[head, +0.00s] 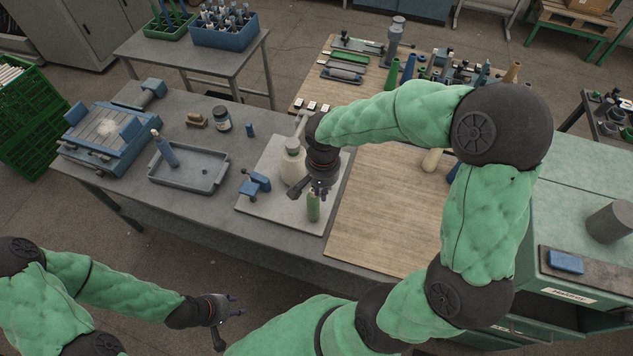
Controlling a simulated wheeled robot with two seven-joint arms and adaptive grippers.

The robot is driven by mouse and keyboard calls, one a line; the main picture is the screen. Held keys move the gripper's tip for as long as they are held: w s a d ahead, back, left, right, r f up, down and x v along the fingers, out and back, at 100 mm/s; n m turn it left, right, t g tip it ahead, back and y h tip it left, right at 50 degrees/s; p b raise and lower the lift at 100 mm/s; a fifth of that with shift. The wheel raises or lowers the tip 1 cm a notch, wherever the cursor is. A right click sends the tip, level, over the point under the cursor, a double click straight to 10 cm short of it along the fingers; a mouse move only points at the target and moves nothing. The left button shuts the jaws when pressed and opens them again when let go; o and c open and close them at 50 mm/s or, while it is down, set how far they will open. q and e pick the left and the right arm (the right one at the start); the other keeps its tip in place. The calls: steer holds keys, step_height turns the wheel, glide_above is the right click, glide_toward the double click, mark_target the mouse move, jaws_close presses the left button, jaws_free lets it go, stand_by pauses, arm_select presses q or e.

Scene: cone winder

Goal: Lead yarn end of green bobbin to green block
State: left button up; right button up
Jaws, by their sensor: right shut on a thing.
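The green bobbin (313,208) is upright over the front part of the pale board, directly below my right gripper (320,190). My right gripper points down and is shut at the top of the bobbin. I cannot tell whether the bobbin touches the board. The yarn end is too fine to make out. I cannot pick out a green block for certain; my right arm covers part of the bench. My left gripper (238,305) is empty and open, low in front of the bench, far from the bobbin.
A blue clamp-like part (255,185) and a cream bottle-shaped thing (293,165) are on the pale board (278,217). A grey tray (190,178) lies to the left. A bare wooden board (375,225) is to the right. A green cabinet (590,200) stands at far right.

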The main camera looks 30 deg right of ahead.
arm_select(q)
steer(key=shift+r+p, duration=0.9)
steer(key=shift+p, duration=0.05)
arm_select(e)
steer(key=s+a+r, duration=0.1)
steer(key=s+r, duration=0.4)
steer(key=shift+r, duration=0.15)
steer(key=shift+a, duration=0.1)
